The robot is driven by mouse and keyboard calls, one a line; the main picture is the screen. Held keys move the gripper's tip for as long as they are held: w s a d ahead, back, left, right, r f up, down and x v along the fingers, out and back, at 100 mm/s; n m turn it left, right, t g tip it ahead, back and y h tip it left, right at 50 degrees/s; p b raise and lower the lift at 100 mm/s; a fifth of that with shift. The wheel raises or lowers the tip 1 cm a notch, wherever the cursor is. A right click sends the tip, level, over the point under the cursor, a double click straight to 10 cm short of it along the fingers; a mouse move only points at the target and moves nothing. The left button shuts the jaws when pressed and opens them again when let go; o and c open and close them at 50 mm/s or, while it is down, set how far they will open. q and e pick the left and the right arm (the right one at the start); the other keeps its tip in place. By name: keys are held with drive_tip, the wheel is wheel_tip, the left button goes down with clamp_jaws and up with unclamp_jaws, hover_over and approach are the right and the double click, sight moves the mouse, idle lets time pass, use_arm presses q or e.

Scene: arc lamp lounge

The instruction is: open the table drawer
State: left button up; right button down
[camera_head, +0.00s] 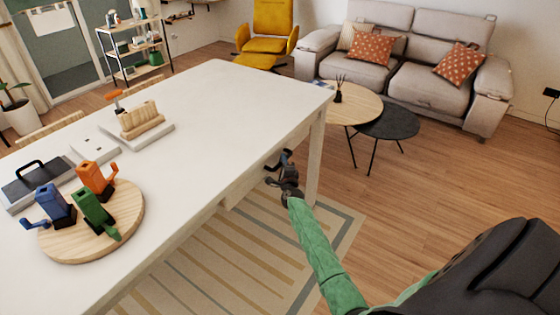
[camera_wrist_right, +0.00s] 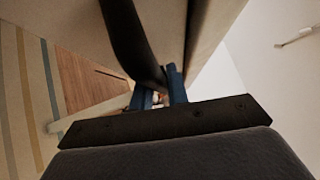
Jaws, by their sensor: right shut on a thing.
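The white table (camera_head: 200,100) fills the left and middle of the head view. My right gripper (camera_head: 283,160) is at its long side, just below the top's edge and near the right-hand leg. In the right wrist view the blue fingers (camera_wrist_right: 158,97) are shut on a dark curved bar, which looks like the drawer handle (camera_wrist_right: 135,45). A pale drawer front (camera_head: 243,191) shows in part under the table edge; how far it stands out I cannot tell. My left gripper is not in view.
A round wooden board (camera_head: 130,213) with blue, orange and green items lies on the table. A striped rug (camera_head: 220,255) lies below. Two low round tables (camera_head: 350,106) and a grey sofa (camera_head: 420,85) stand beyond. The wooden floor right of the table is clear.

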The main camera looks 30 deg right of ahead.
use_arm(q)
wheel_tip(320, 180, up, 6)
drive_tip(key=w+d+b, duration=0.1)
drive_tip(key=b, duration=0.1)
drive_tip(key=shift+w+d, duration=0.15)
use_arm(e)
drive_tip(key=s+d, duration=0.4)
drive_tip(key=s, duration=0.7)
drive_tip(key=s+d, duration=0.5)
drive_tip(key=s, duration=0.6)
drive_tip(key=shift+s+d, duration=0.15)
drive_tip(key=shift+s, duration=0.15)
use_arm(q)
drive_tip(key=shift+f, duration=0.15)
use_arm(e)
drive_tip(key=shift+f, duration=0.1)
drive_tip(key=c, duration=1.4)
unclamp_jaws()
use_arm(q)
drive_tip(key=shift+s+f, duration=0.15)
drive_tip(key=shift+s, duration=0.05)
use_arm(e)
drive_tip(key=shift+o, duration=0.2)
drive_tip(key=shift+s, duration=0.1)
